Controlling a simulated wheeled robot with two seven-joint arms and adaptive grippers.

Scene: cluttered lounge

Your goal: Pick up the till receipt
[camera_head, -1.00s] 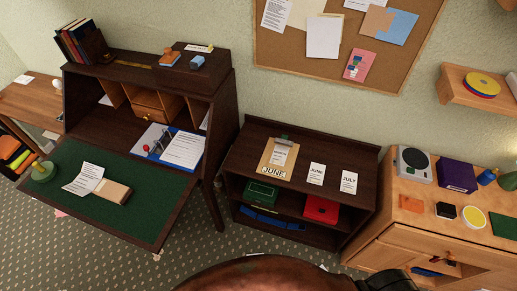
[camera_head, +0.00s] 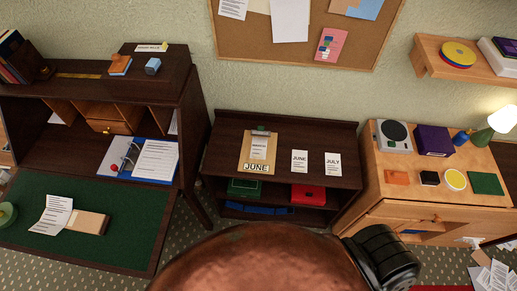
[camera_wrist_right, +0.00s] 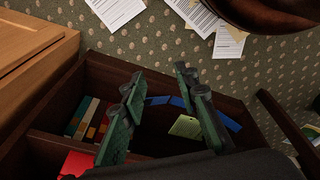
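A curled white printed slip (camera_head: 54,214) that looks like a receipt lies on the green writing surface (camera_head: 130,215) of the dark desk, against a tan block (camera_head: 88,222). Other printed papers are in view, so I cannot be sure which is the till receipt. My right gripper (camera_wrist_right: 162,85) is open and empty in the right wrist view. Behind its fingers is a dark compartment with blue strips and a yellow-green tag (camera_wrist_right: 185,127). My left gripper is not in view.
A rounded brown leather surface (camera_head: 260,262) fills the bottom centre. A dark shelf unit (camera_head: 225,135) stands in the middle, with a clipboard (camera_head: 258,148) and JUNE and JULY cards on top. A wooden cabinet (camera_head: 390,180) is at right. Loose papers (camera_head: 492,272) lie on the floor.

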